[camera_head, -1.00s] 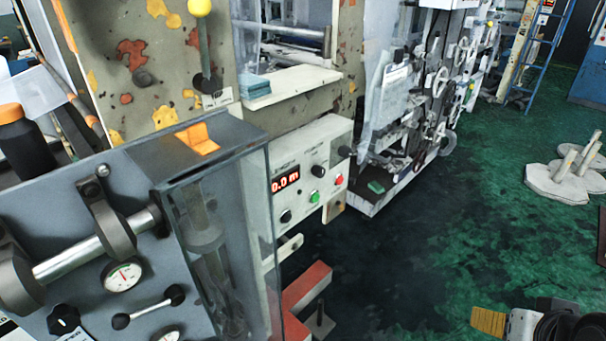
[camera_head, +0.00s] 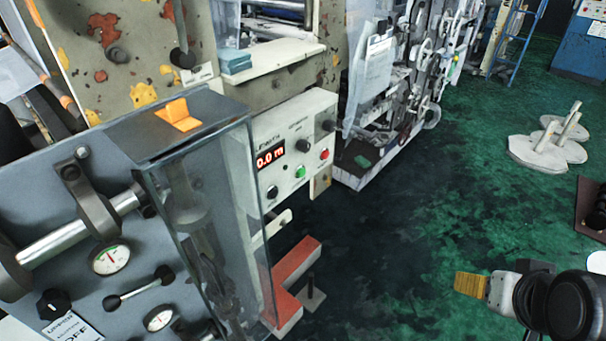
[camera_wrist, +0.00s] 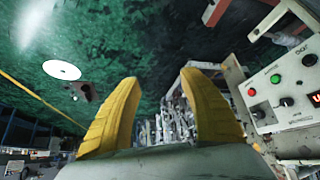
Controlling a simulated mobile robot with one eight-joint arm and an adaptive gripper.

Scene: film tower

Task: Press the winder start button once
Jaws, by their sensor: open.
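A pale control panel (camera_head: 287,140) is in the middle of the head view, with a red "0.0 m" display (camera_head: 270,156). It carries a green button (camera_head: 300,171), a red button (camera_head: 324,155) and black knobs. I cannot read which button is labelled start. My gripper (camera_head: 472,285) is at the lower right, over the green floor and well apart from the panel. In the wrist view, its two yellow fingers (camera_wrist: 160,85) are spread and empty. The panel (camera_wrist: 283,128) shows there at the right edge, tilted, with the green button (camera_wrist: 287,102) and red button (camera_wrist: 252,92).
A clear-guarded grey machine (camera_head: 120,200) stands at the left, in front of the panel's left side. A red foot bar (camera_head: 296,270) sticks out below the panel. White discs with posts (camera_head: 545,152) stand at the right. The floor between panel and gripper is clear.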

